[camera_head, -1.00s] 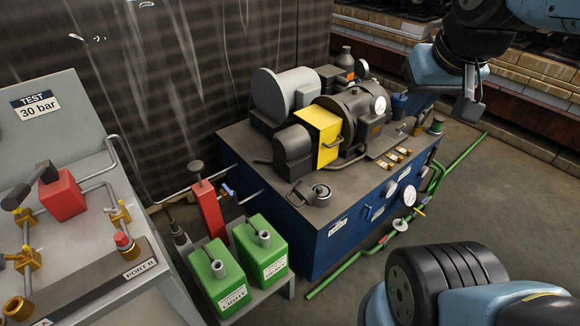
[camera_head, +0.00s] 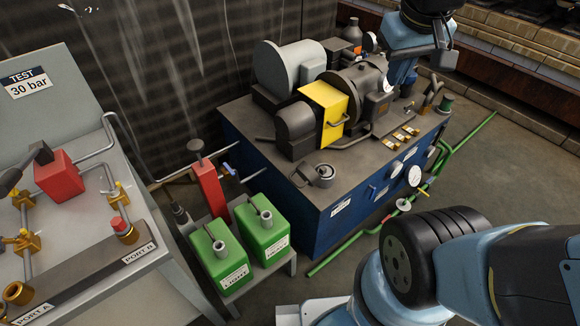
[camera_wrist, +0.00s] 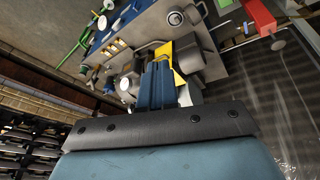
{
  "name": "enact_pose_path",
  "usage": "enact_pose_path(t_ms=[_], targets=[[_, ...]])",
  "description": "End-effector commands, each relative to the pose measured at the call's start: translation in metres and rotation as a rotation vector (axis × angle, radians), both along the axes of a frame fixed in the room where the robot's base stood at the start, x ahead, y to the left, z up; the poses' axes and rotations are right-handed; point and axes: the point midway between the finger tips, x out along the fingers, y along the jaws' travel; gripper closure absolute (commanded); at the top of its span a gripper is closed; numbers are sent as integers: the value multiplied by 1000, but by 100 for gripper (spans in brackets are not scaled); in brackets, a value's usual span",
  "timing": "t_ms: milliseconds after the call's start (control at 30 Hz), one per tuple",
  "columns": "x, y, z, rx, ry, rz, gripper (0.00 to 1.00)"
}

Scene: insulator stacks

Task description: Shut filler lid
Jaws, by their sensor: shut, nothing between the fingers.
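The filler (camera_head: 325,172) is a round grey neck near the front left corner of the blue power unit's top. A dark flap that looks like its lid (camera_head: 305,173) sits tilted at its left side; its exact angle is too small to tell. The filler also shows at the top of the wrist view (camera_wrist: 174,18). My gripper (camera_head: 398,82) is at the far side of the unit, behind the dark motor, well apart from the filler. Its blue fingers are together and empty in the wrist view (camera_wrist: 157,68).
Green cans (camera_head: 262,230) and a red pump (camera_head: 208,185) stand left of the unit. The top's front strip is partly clear.

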Motion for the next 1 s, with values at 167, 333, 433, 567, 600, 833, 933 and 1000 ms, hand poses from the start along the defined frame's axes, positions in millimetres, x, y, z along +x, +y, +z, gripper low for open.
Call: enact_pose_path(t_ms=[167, 333, 433, 567, 600, 833, 933, 1000], targets=[[27, 12, -22, -108, 127, 112, 100], [50, 25, -44, -216, 234, 220, 100], [63, 35, -59, -283, 295, 287, 100], [80, 49, -79, -370, 367, 375, 100], [85, 54, -85, -398, 388, 404, 100], [110, 84, -125, -559, 499, 566, 100], [119, 99, -145, -633, 544, 638, 100], [125, 110, -159, -683, 572, 690, 100]])
